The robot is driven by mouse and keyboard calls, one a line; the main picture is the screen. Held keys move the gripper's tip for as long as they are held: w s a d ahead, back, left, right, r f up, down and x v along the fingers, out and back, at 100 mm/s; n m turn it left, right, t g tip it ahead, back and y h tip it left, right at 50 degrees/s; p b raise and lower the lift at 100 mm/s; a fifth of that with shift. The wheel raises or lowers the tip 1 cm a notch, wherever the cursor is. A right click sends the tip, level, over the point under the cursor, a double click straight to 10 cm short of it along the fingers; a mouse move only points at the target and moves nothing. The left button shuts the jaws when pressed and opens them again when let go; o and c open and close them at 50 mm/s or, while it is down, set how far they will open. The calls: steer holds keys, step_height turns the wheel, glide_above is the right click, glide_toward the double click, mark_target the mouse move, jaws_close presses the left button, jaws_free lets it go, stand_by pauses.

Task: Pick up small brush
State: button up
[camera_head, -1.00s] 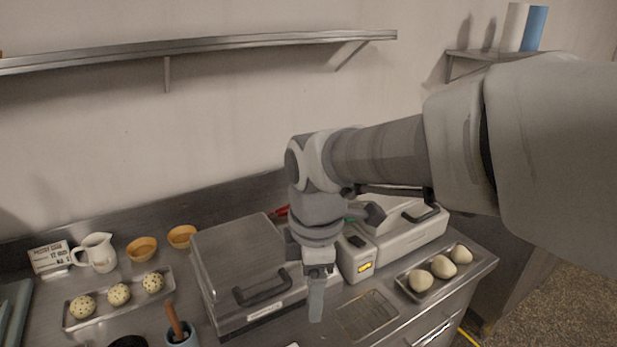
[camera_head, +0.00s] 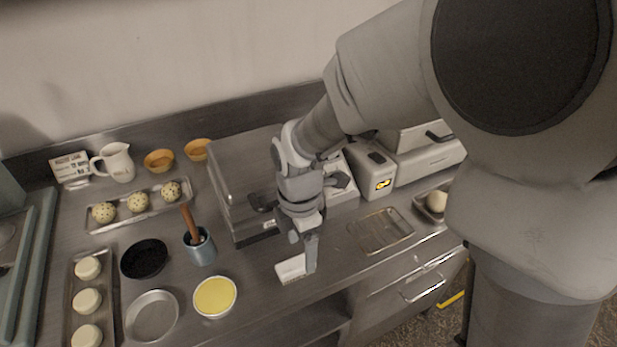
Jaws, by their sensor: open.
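A small white block-like thing (camera_head: 291,269) with a finely ridged lower edge lies on the counter near its front edge; it looks like the small brush, though its handle does not show. My gripper (camera_head: 309,256) points down just to its right, the fingertips overlapping its right end in the picture. I cannot tell whether they touch it. The gripper is open, seen nearly side-on, with nothing visibly held. A wooden handle (camera_head: 189,223) stands in a blue-grey cup (camera_head: 201,248) to the left; its lower end is hidden.
A wire rack (camera_head: 381,231) lies to the right. A yellow-filled dish (camera_head: 215,297), a black round dish (camera_head: 144,258) and an empty metal pan (camera_head: 152,316) are at left. The counter's front edge is close.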

mark_target(299, 262)
steer(key=shift+s+a+f+b, duration=0.1)
steer(key=shift+f+b, duration=0.1)
steer(key=shift+f, duration=1.2)
steer(key=shift+s+a+f+b, duration=0.1)
steer(key=shift+f+b, duration=0.1)
steer(key=shift+f, duration=1.15)
jaws_close()
